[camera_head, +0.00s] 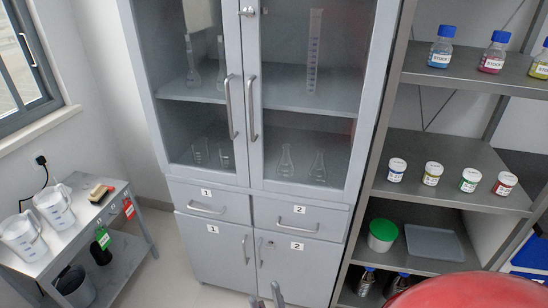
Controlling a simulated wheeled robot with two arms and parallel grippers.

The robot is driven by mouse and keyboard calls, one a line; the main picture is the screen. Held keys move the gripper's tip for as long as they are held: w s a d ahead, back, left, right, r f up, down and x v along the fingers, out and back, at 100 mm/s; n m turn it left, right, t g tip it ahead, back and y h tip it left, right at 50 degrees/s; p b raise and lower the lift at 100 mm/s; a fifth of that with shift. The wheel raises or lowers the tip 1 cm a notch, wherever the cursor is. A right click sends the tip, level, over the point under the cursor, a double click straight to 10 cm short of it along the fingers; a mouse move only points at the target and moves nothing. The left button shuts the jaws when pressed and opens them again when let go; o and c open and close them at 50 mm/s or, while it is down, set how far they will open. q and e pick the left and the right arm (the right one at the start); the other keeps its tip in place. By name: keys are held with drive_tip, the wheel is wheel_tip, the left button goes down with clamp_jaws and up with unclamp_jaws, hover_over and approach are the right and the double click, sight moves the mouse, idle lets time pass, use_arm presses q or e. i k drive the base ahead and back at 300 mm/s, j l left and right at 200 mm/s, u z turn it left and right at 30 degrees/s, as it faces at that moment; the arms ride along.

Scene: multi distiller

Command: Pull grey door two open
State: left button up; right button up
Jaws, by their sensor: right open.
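Grey door two (305,272) is the lower right door of the grey cabinet, under the drawer marked 2. It has a white label with a 2 near its top and a vertical handle (260,252) near its left edge. The door looks closed, flush with door one (212,258) at its left. My right gripper (266,297) shows only its two fingertips at the bottom edge, below the handle in the picture. The fingers are apart with nothing seen between them. They overlap the lower part of door two in view; I cannot tell their distance from it. My left gripper is out of view.
Above are two drawers (298,218) and glass doors with glassware behind. A metal shelf (440,190) with bottles and jars stands close at right. A side table (100,215) with jugs is at left. A large red rounded surface (465,290) fills the bottom right.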

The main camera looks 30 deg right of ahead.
sight(305, 269)
drive_tip(key=z, duration=1.2)
drive_tip(key=i+j+u, duration=0.15)
drive_tip(key=u, duration=0.25)
drive_tip(key=i+u, duration=0.25)
drive_tip(key=u, duration=0.2)
